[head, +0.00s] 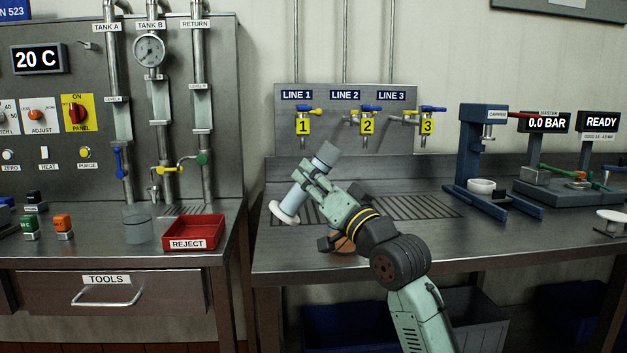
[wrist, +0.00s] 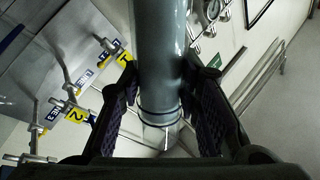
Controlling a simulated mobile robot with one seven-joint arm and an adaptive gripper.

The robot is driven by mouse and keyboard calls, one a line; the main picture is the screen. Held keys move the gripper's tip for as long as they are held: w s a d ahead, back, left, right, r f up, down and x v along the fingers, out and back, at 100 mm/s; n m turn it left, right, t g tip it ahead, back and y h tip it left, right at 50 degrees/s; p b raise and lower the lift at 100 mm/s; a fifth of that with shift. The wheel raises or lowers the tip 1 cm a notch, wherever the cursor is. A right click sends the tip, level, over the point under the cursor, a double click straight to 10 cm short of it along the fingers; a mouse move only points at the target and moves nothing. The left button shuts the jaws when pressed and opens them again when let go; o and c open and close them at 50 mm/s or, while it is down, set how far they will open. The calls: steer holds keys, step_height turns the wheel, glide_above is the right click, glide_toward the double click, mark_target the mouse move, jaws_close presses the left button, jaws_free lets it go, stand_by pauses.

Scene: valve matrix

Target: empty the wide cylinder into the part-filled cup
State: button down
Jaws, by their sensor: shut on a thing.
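My gripper (head: 316,182) is shut on a tilted grey, clear-walled cylinder (head: 289,204), which I take to be the wide cylinder. Its white round foot is at lower left and its other end points up and right, above the right bench. In the wrist view the cylinder (wrist: 161,50) runs between both fingers (wrist: 160,105), with a clear part and a dark ring at the lower end. Its contents cannot be made out. A clear, greyish cup (head: 137,224) stands upright on the left bench, well apart from my gripper; its fill level is unclear.
A red REJECT tray (head: 194,232) stands right of the cup. Taps for lines 1, 2 and 3 (head: 367,122) are behind my gripper over a drain grate (head: 420,207). A blue capper (head: 480,150) stands at right. A brownish round thing (head: 343,242) is partly hidden beneath my arm. A gap separates the benches.

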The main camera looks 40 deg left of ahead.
steer(key=shift+w+d+r+m+t, duration=0.15)
steer(key=shift+r+m+t, duration=0.25)
steer(key=shift+m, duration=0.3)
stand_by(0.5)
steer(key=shift+s+a+r+m+t+y+p, duration=0.15)
steer(key=shift+r+m+t+p, duration=0.15)
steer(key=shift+m+t+p, duration=0.4)
steer(key=shift+s+a+r+m+t+y+p, duration=0.1)
steer(key=shift+r+m+t+p, duration=0.35)
steer(key=shift+m+p, duration=0.45)
steer(key=shift+s+a+r+m+t+y+p, duration=0.1)
steer(key=shift+s+r+m+t+y+p, duration=0.1)
steer(key=shift+m+t+p, duration=0.6)
stand_by(4.4)
